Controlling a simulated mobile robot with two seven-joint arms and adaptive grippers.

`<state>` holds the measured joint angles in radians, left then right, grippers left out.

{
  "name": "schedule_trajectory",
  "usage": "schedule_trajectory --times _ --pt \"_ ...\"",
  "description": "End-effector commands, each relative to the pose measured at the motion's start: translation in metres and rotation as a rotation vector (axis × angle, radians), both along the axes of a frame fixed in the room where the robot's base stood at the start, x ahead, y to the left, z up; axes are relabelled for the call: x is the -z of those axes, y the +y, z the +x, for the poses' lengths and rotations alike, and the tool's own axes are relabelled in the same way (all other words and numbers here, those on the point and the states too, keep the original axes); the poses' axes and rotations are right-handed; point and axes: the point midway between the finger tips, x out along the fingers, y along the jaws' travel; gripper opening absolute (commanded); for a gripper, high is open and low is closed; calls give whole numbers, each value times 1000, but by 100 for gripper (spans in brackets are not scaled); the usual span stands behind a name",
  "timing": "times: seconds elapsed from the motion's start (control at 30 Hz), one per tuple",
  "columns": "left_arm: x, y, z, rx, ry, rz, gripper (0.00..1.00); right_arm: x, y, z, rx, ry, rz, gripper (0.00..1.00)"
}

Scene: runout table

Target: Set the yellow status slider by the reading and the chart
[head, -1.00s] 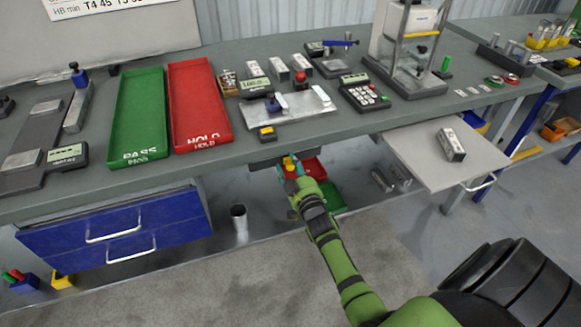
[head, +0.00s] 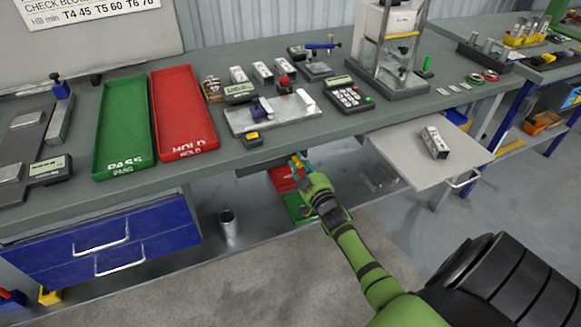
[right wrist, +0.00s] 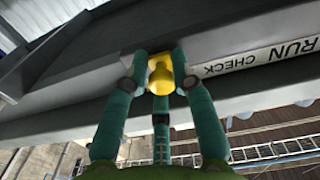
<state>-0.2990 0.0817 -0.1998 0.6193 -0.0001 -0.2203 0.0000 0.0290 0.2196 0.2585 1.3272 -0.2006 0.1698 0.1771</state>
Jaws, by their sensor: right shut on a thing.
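The yellow slider knob (right wrist: 161,74) shows in the right wrist view between the teal fingers of my right gripper (right wrist: 160,82), which is shut on it. Beside it a white strip (right wrist: 258,57) reads "RUN CHECK". In the head view my right gripper (head: 298,163) is at the bench's front edge, below the small yellow-topped box. The knob is mostly hidden there. The chart (head: 90,10) at top left reads "HB min T4 45 T5 60 T6 70"; its top is cut off. My left gripper is out of view.
Green PASS (head: 124,130) and red HOLD (head: 183,115) trays lie on the bench. A keypad device (head: 350,95) and a glass-sided stand (head: 388,60) are to the right. A pulled-out shelf (head: 400,150) holds a metal block (head: 434,142). A cup (head: 228,224) stands below.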

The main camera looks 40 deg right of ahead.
Motion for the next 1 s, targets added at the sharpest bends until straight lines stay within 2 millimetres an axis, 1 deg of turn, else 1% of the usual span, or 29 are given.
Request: schedule_trajectory --times 0.17,0.2,0.23,0.27,0.57,0.67,0.77,0.87,1.0 --pt "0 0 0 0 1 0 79 2 1 0 1 3 4 0" --pt "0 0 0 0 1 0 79 2 1 0 1 3 4 29" --pt "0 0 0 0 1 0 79 2 1 0 1 3 3 41" --pt "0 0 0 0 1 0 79 2 1 0 0 4 3 46" --pt "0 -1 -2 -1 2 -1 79 1 1 0 0 2 1 46" --pt "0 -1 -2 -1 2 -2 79 2 2 -5 0 3 2 46" --pt "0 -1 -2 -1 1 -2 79 2 5 -16 0 4 2 46" --pt "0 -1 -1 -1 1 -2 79 3 9 -35 0 6 2 46" --pt "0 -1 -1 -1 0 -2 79 3 17 -65 1 6 5 46"
